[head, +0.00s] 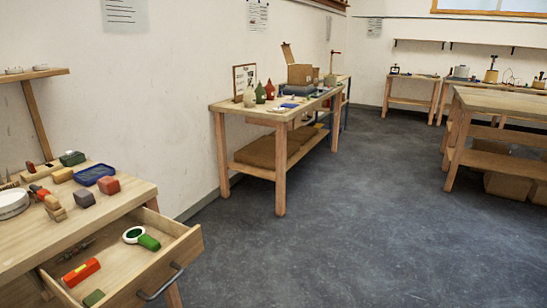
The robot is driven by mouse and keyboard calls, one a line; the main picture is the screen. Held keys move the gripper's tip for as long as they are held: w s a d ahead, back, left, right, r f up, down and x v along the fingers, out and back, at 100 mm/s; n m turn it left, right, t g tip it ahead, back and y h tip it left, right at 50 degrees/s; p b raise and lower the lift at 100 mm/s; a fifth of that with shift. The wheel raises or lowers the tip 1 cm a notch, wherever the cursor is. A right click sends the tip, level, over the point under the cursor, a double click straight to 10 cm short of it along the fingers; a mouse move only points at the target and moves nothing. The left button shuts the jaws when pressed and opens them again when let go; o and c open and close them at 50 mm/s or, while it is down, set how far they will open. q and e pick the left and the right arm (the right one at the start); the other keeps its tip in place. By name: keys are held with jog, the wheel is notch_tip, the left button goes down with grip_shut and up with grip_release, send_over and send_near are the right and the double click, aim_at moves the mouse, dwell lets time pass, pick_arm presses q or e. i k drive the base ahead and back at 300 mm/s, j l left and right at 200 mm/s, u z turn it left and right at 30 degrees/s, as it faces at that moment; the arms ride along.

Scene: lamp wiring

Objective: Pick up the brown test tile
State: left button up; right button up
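I cannot make out a thing that is clearly the brown test tile. On the near left workbench (125,203) lie small blocks: a dark brownish block (84,198), a red block (108,186) and a tan block (62,175). Small flat things lie on the middle table (232,106), too small to tell apart. Neither of my grippers shows in the head view.
The workbench's drawer (185,247) stands open, holding a green-handled magnifier (133,235), a red-orange thing (81,272) and a green block (93,298). A blue tray (95,174) and a white round dish (12,203) are on top. The floor (360,220) is clear between tables.

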aim_at(31, 169)
jog(key=u, duration=1.55)
